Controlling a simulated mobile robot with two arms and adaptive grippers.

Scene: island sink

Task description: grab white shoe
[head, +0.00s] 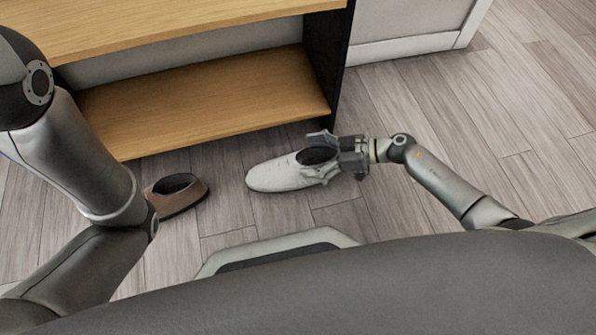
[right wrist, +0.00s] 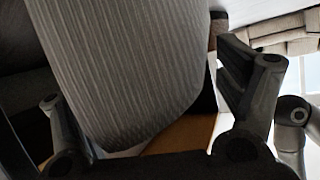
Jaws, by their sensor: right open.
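The white shoe (head: 275,175) lies on the floor in front of the low shelf, toe to the left and dark opening to the right. My right gripper (head: 321,157) is at its heel end, coming from the right, with its fingers apart on either side of the shoe's opening. In the right wrist view the ribbed, pale surface of the shoe (right wrist: 125,70) fills the space between the open fingers. I cannot tell whether the fingers touch it. My left arm shows at the left of the head view, but its gripper is out of sight.
A brown shoe (head: 178,194) lies on the floor left of the white one, close to my left arm. A wooden shelf unit (head: 215,98) with a dark side panel (head: 327,50) stands just behind both. The grey plank floor (head: 480,110) at the right is clear.

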